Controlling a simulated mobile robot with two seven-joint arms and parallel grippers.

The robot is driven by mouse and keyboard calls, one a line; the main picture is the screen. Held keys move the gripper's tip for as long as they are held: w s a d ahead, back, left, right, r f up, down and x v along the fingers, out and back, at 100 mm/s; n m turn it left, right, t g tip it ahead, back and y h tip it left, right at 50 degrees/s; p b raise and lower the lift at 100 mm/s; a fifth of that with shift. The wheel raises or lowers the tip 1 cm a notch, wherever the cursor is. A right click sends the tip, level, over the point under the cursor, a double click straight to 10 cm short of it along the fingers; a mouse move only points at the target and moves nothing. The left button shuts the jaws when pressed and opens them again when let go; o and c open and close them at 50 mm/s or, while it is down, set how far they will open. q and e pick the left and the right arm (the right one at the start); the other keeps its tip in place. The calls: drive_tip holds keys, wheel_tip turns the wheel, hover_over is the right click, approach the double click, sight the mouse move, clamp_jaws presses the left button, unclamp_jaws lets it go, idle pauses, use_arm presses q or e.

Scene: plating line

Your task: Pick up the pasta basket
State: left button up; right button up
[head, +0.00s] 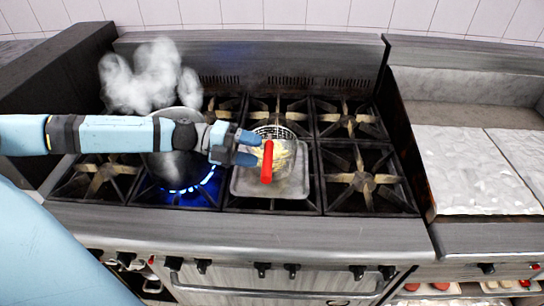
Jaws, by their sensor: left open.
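The pasta basket (285,146) is a wire mesh basket with pale pasta in it and a red handle (267,163) that points toward me. It rests on a metal tray (293,184) on the stove's middle burner. My left gripper (252,148) reaches in from the left, with its blue fingers open just left of the red handle. I cannot tell whether the fingers touch the handle. My right gripper is out of view.
A pot (177,163) stands over a lit blue flame left of the tray, partly hidden by my left arm, with steam rising behind. Bare burner grates (364,181) lie to the right. A pale counter (470,170) is at the far right.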

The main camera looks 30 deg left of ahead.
sight(272, 149)
use_arm(q)
drive_tip(key=x, duration=0.1)
drive_tip(key=p+x, duration=0.1)
drive_tip(key=x, duration=0.1)
drive_tip(key=p+x, duration=0.1)
drive_tip(key=x, duration=0.1)
drive_tip(key=shift+w+a+r, duration=0.15)
drive_tip(key=shift+w+r, duration=0.15)
drive_tip(key=shift+w, duration=0.1)
drive_tip(key=shift+w+d+f, duration=0.15)
drive_tip(key=shift+d+f, duration=0.1)
drive_tip(key=shift+d, duration=0.15)
drive_tip(key=shift+c, duration=1.2)
drive_tip(key=c, duration=0.7)
clamp_jaws()
drive_tip(key=shift+r, duration=0.1)
